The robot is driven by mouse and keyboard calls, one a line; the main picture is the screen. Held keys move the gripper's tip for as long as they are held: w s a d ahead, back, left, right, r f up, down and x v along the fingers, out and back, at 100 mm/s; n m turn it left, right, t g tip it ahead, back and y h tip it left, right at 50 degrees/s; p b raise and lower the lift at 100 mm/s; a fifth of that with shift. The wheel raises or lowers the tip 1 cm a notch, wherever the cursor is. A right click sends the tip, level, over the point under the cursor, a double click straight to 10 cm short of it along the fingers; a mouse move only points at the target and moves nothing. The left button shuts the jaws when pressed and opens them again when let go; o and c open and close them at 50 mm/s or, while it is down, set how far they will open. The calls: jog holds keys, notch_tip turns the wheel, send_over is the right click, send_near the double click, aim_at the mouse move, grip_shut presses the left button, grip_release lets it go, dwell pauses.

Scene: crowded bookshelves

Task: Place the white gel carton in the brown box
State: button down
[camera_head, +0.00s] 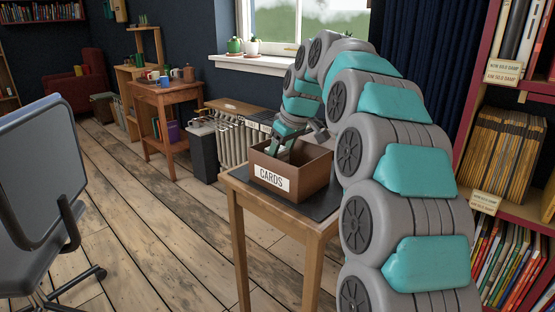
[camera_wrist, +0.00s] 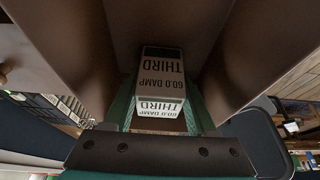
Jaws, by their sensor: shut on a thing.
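The brown box (camera_head: 312,178) stands on a small wooden table and has a white CARDS label on its front. My gripper (camera_head: 285,150) reaches down into its open top. In the wrist view my gripper's teal fingers (camera_wrist: 161,112) are shut on a white carton (camera_wrist: 160,85) printed THIRD and 60.0 DAMP. The brown walls of the box (camera_wrist: 75,30) surround the carton there. The head view does not show the carton, which is hidden by the box and gripper. I cannot tell whether the carton touches the box floor.
The small table (camera_head: 236,186) has a dark top with little bare room around the box. A bookshelf (camera_head: 525,212) stands close on the right, beyond my arm. An office chair (camera_head: 40,170) is at the left. Wooden floor between chair and table is clear.

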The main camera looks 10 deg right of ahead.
jog(key=shift+f, duration=0.2)
jog(key=shift+c, duration=1)
grip_release()
jog(key=shift+r, duration=0.1)
jog(key=v, duration=1.2)
jog(key=shift+w+r, duration=0.1)
